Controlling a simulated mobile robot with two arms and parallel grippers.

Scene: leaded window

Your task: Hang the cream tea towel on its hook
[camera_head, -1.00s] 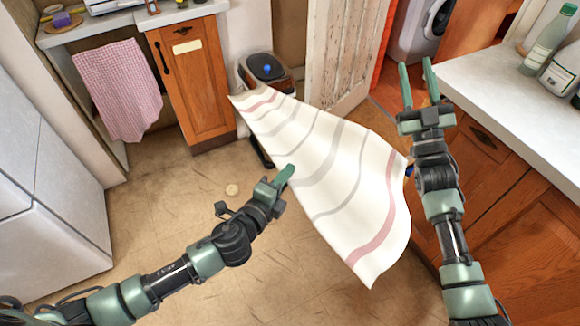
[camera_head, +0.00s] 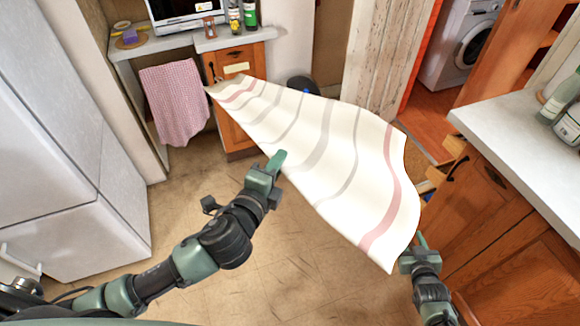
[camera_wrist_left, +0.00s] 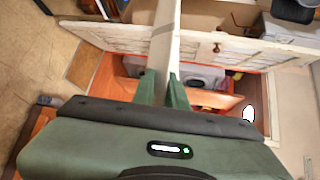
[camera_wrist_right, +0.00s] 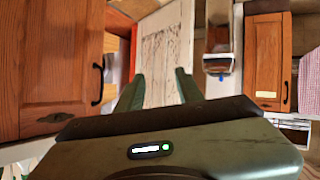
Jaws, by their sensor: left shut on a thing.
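The cream tea towel (camera_head: 320,150), with grey and pink stripes, is spread out in the air in the middle of the head view. My left gripper (camera_head: 274,164) is shut on the towel at its near left edge. In the left wrist view the towel (camera_wrist_left: 166,40) shows as a narrow pale strip between the fingertips (camera_wrist_left: 161,88). My right gripper (camera_head: 418,246) is beside the towel's lower right corner, partly hidden; in the right wrist view its fingers (camera_wrist_right: 158,88) are apart with nothing between them. I cannot make out the hook for certain.
A pink checked cloth (camera_head: 175,100) hangs at the far left counter, beside an orange wooden cupboard (camera_head: 236,136). A dark bin (camera_head: 303,84) stands behind the towel. A white worktop (camera_head: 520,135) with bottles is at the right. The floor (camera_head: 180,205) at left is clear.

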